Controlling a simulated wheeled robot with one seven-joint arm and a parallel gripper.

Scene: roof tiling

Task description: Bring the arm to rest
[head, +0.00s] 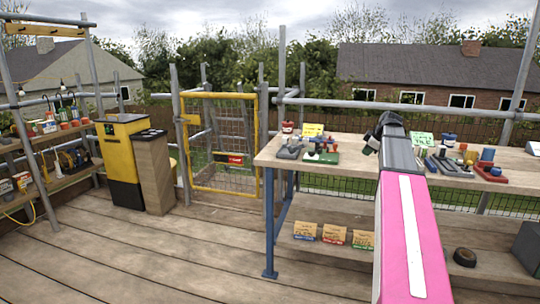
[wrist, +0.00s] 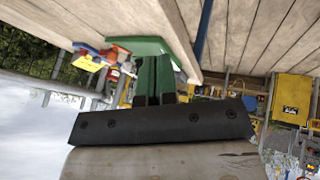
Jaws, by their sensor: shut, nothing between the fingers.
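My pink and grey arm reaches up from the bottom right of the head view, over the workbench (head: 300,163). My gripper (head: 371,143) is small, dark and partly hidden at the arm's end, above the bench. A green board (head: 322,158) lies on the bench left of the gripper. Green also shows behind the fingers in the tilted wrist view; I cannot tell whether they touch it.
Trays with small parts (head: 490,173) lie on the bench's right. A yellow gate (head: 220,189), a yellow and black bin (head: 123,163) and side shelves stand left. The plank floor (head: 170,260) is clear.

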